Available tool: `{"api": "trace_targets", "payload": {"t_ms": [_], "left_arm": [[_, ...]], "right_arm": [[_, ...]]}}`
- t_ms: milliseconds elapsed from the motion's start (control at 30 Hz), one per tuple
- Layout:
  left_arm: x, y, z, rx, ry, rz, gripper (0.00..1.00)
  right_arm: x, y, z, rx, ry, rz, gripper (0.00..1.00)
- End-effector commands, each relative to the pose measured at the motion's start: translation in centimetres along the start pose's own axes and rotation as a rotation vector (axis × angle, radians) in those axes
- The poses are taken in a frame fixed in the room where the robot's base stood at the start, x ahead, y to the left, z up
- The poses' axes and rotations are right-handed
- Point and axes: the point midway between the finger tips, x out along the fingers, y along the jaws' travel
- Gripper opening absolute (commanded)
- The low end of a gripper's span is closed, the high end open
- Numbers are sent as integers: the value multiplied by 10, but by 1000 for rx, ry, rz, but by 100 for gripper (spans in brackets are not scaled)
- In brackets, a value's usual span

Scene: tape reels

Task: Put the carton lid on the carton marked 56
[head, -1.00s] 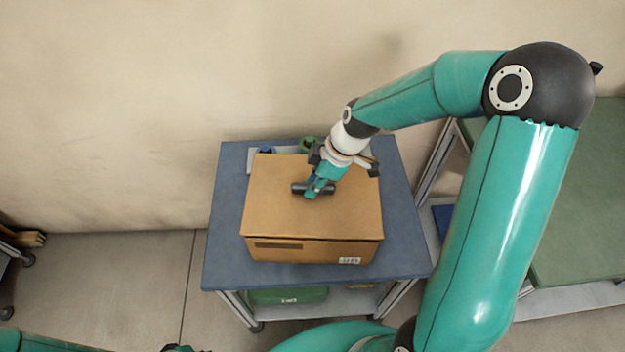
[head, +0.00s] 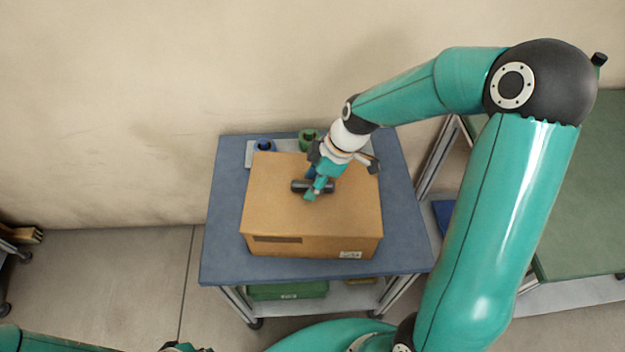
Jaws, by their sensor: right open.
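A brown cardboard carton (head: 325,246) stands on the blue top of a cart. The flat carton lid (head: 280,205) lies over its top, with no clear gap along the front edge. A dark bar handle (head: 299,186) sits on the middle of the lid. My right gripper (head: 315,189) points down at this handle, its fingers open around it; whether they touch it I cannot tell. The carton's front has a dark slot and a small white label too small to read. Only a small part of what seems to be my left gripper (head: 182,347) shows at the bottom edge.
Behind the carton, a grey tray (head: 251,152) on the cart (head: 222,235) holds a blue reel (head: 263,145) and a green reel (head: 308,138). A green bin (head: 288,290) sits on the lower shelf. A green-topped table (head: 590,200) stands at the right.

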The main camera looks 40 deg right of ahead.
Motion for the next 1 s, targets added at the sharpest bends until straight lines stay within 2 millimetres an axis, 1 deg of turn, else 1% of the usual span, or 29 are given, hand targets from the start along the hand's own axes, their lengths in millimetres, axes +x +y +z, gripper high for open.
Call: {"api": "trace_targets", "payload": {"t_ms": [133, 267, 367, 600, 733, 900, 1000], "left_arm": [[0, 0, 0, 0, 0, 0, 0], [0, 0, 0, 0, 0, 0, 0], [0, 0, 0, 0, 0, 0, 0], [0, 0, 0, 0, 0, 0, 0], [0, 0, 0, 0, 0, 0, 0], [0, 0, 0, 0, 0, 0, 0], [0, 0, 0, 0, 0, 0, 0]], "right_arm": [[-1, 0, 0, 0, 0, 0, 49], [-9, 1, 0, 0, 1, 2, 49], [-22, 1, 0, 0, 1, 5, 49], [-70, 2, 0, 0, 1, 6, 49], [-94, 2, 0, -1, 1, 5, 49], [-113, 1, 0, -1, 0, 1, 49], [-118, 1, 0, -1, 0, 0, 49]]}}
